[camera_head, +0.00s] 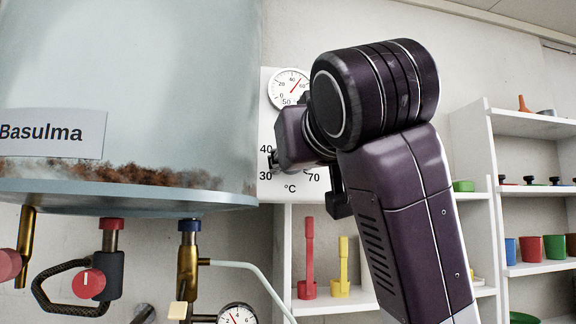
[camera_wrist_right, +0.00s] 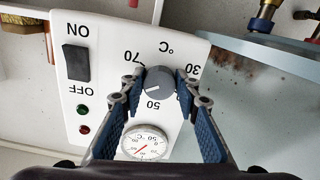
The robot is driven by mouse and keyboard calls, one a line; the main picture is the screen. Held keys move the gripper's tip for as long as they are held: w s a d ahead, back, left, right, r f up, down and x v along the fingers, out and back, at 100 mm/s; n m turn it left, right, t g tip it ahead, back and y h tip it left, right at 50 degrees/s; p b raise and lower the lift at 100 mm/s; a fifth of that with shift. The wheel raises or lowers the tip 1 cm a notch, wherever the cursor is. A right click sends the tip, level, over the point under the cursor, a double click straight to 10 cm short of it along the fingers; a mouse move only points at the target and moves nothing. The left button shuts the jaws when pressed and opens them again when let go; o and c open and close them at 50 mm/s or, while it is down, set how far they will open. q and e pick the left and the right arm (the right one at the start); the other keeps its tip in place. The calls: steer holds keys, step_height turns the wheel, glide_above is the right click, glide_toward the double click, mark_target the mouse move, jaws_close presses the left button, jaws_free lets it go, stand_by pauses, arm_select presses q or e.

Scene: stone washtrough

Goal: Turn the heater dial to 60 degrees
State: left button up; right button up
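The heater dial (camera_wrist_right: 161,76) is a round grey knob on a white control panel (camera_wrist_right: 75,18). Its white mark points to the lower left in the right wrist view, between the printed 50 and the area hidden by a finger. The printed 70 and 30 are readable; 60 is not visible. My right gripper (camera_wrist_right: 159,80) has its blue-padded fingers on either side of the dial, with the tips against its edge. In the head view my right wrist hides the dial, and the panel (camera_head: 266,188) shows around it. My left gripper is not in view.
A round thermometer gauge (camera_wrist_right: 143,143) and a black switch (camera_wrist_right: 76,63) are on the panel. A large rusty tank (camera_head: 130,90) hangs to the left, with pipes and a red valve (camera_head: 88,284) below. White shelves (camera_head: 535,125) stand right.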

steer(key=o, duration=0.4)
steer(key=shift+s+a, duration=0.1)
steer(key=shift+s, duration=0.1)
steer(key=s, duration=0.2)
steer(key=s+d, duration=0.1)
steer(key=s, duration=0.4)
steer(key=shift+s+d+r, duration=0.1)
steer(key=shift+d, duration=0.05)
